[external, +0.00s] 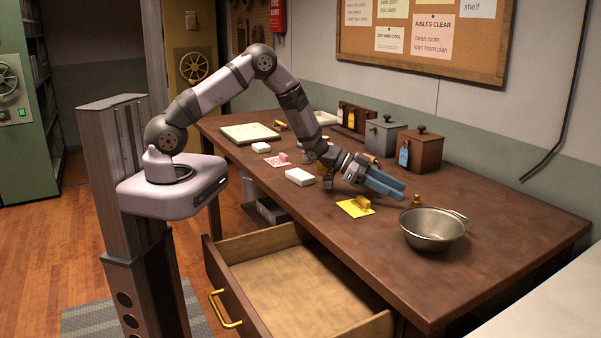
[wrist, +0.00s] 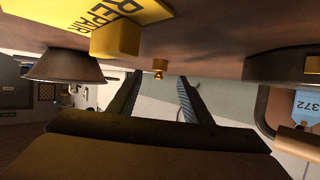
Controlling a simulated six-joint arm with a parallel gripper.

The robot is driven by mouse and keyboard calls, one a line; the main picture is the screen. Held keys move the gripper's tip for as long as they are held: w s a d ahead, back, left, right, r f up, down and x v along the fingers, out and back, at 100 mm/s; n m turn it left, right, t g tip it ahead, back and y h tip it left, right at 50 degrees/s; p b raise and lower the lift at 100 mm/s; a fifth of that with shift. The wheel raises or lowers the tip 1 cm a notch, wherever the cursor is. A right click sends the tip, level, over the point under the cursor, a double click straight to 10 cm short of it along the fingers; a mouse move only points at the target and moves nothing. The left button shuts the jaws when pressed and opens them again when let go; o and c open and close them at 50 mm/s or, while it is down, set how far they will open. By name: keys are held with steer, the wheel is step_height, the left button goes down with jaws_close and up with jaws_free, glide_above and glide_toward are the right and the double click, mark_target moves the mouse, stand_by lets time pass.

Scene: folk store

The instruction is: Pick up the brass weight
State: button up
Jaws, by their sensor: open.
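The brass weight (external: 416,200) is a small knobbed piece standing on the brown table, just behind the metal bowl. In the wrist view, which is upside down, the weight (wrist: 159,69) shows beyond and between my fingertips. My gripper (external: 403,191) reaches low over the table with its blue fingers pointing at the weight. In the wrist view the two fingers (wrist: 158,79) are apart with nothing between them. The weight looks a short way ahead of the tips; the exact gap is hard to tell.
The metal bowl (external: 433,232) stands close in front of the weight. A yellow card (external: 352,211) with a yellow block (external: 362,202) lies near my gripper. A brown box (external: 418,151) with a blue tag stands behind. The open drawer (external: 290,290) juts out below. The table's right end is clear.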

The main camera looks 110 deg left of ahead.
mark_target(410, 206)
steer(key=shift+p+x, duration=1.05)
steer(key=shift+x, duration=1.7)
steer(key=shift+d, duration=0.1)
steer(key=shift+c, duration=0.7)
jaws_close()
